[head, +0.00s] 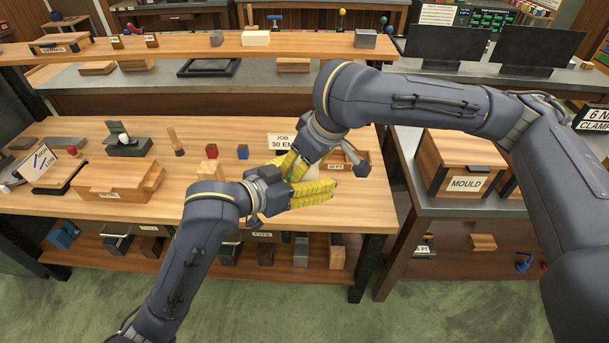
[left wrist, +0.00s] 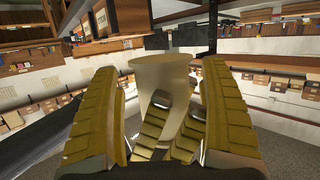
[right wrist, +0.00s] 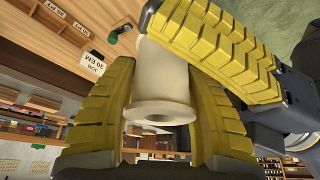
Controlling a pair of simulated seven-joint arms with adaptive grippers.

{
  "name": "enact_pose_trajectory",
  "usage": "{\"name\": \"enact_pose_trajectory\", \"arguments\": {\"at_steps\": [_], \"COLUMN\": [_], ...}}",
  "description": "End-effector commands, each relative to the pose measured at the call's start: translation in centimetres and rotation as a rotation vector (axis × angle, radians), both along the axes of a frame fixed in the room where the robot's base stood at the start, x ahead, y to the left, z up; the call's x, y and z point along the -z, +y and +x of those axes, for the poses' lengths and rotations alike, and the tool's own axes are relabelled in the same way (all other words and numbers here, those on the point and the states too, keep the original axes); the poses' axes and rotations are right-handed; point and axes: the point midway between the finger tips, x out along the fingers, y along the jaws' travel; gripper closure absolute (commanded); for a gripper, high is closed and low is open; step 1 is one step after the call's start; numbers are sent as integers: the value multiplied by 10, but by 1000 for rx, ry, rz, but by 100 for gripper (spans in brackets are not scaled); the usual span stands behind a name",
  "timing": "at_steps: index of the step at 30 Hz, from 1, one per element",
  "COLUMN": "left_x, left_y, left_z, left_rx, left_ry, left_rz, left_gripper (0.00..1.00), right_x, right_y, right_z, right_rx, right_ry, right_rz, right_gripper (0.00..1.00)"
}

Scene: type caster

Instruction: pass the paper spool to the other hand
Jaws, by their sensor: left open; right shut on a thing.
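The paper spool is a pale cream reel with a flared, flanged end. In the left wrist view the spool (left wrist: 160,72) stands between the spread fingers of my left gripper (head: 318,193), which is open around it. My right gripper (head: 291,164) is shut on the spool; its ridged yellow fingers show behind and below the flange in the left wrist view. In the right wrist view the spool (right wrist: 158,112) sits between the right fingers, its holed end towards the camera, with a left finger (right wrist: 220,50) across its far part. In the head view the yellow fingers mostly hide the spool.
Both grippers are above the front right of the wooden bench (head: 205,130). A job card (head: 281,142) and a small wooden tray (head: 345,160) are close behind them. A red block (head: 211,151) and a blue block (head: 242,152) stand to the left. A mould box (head: 462,163) is at right.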

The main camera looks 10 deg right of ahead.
Motion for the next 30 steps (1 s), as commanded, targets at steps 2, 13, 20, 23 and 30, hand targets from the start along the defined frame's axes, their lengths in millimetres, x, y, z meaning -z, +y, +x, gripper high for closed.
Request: {"name": "enact_pose_trajectory", "arguments": {"at_steps": [2, 13, 20, 23, 30], "left_x": [0, 0, 0, 0, -1], "left_y": [0, 0, -1, -2, -2], "left_z": [0, 0, -1, -2, -2], "left_rx": [0, 0, 4, 6, 6], "left_ry": [0, 0, 0, 0, 0], "left_rz": [0, 0, -1, -3, -3], "left_gripper": [21, 43, 70, 81, 93], "right_x": [0, 0, -1, -1, -1], "right_y": [0, 0, 0, 1, 1], "right_z": [0, 0, 0, 1, 0], "right_rx": [0, 0, -1, -1, -1], "right_ry": [-1, -1, -2, -3, -1], "right_rz": [1, 1, 1, 2, 2], "right_gripper": [77, 77, 77, 77, 26]}}
